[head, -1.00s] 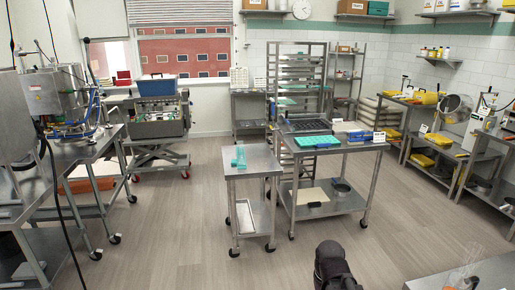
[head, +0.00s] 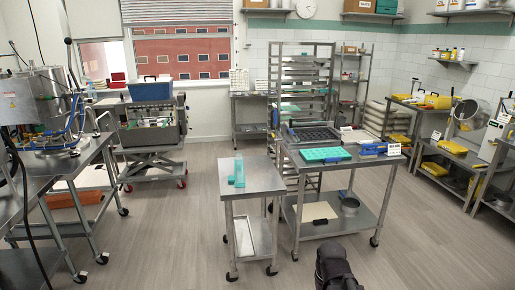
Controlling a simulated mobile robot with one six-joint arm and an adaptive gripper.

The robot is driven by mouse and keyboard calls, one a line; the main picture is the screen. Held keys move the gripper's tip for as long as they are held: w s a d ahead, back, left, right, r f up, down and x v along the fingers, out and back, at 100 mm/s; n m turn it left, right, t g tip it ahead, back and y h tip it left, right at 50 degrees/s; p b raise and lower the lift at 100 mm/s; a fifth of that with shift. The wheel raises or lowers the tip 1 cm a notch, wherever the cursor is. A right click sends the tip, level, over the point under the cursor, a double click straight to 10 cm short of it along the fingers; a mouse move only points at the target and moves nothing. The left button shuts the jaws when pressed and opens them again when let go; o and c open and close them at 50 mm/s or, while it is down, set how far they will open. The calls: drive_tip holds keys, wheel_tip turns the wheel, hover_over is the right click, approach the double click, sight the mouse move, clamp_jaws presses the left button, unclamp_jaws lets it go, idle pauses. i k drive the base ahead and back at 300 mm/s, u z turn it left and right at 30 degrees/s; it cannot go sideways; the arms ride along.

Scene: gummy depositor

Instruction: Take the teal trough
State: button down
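A teal trough (head: 238,172) stands on the small steel cart (head: 262,181) in the middle of the room. It looks like a narrow, upright-walled piece near the cart's left edge, small in this view. A dark part of my arm (head: 334,268) shows at the bottom of the head view, well in front of the carts. My gripper's fingers do not show, so its state is not visible.
A larger steel cart (head: 345,170) stands right of the small one, bearing a green tray (head: 325,155) and a dark tray (head: 314,136). A tall rack (head: 301,75) is behind. Steel benches (head: 72,165) line the left. The floor (head: 165,235) in front is clear.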

sight(238, 179)
drive_tip(key=i, duration=2.7)
drive_tip(key=u, duration=0.85)
drive_tip(key=k, duration=0.3)
drive_tip(key=u, duration=0.2)
